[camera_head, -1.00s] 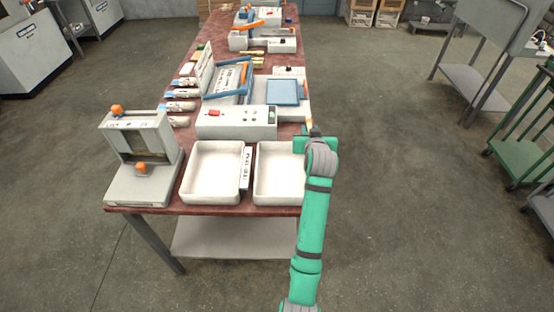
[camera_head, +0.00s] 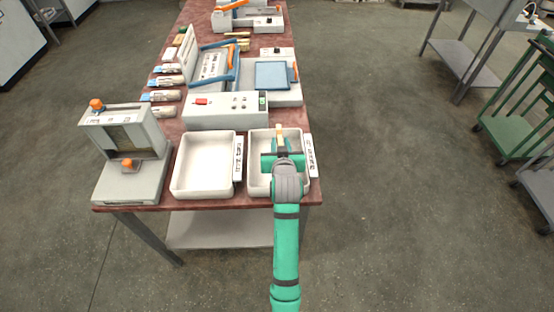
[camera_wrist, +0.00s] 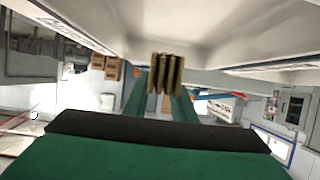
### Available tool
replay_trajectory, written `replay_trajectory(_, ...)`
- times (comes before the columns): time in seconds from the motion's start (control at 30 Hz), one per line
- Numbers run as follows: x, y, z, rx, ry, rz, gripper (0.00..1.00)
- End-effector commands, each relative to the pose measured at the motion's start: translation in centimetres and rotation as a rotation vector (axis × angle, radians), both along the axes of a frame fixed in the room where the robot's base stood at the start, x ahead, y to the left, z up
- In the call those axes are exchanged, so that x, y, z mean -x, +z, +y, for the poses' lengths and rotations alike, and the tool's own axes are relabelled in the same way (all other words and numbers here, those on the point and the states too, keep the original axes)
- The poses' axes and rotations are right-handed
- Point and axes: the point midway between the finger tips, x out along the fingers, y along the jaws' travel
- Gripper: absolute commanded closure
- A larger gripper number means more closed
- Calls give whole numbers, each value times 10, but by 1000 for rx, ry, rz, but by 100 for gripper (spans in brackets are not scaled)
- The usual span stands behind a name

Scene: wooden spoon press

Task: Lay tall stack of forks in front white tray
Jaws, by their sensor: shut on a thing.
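My gripper (camera_head: 281,143) is over the right-hand white tray (camera_head: 259,186), the one at the table's near right corner. It is shut on the stack of forks (camera_head: 280,130), which shows as a small tan piece beyond the fingers. In the wrist view the stack (camera_wrist: 165,72) is several thin brown slats side by side between the green fingers (camera_wrist: 163,98). White tray walls (camera_wrist: 215,35) fill the upper part of that view. I cannot tell whether the stack touches the tray floor. A second white tray (camera_head: 205,168) to the left is empty.
A label strip (camera_head: 238,158) stands between the trays and another (camera_head: 311,156) at the right tray's right side. A grey press (camera_head: 130,150) stands left. A control box (camera_head: 225,110) is behind the trays. Bundles (camera_head: 160,96) lie along the left edge.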

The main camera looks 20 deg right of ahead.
Motion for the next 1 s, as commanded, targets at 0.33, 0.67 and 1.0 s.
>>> replay_trajectory(0.33,15,-28,17,0,0,2,100)
replay_trajectory(0.67,17,-59,17,1,-3,0,100)
replay_trajectory(1.0,16,-62,17,1,-2,0,74)
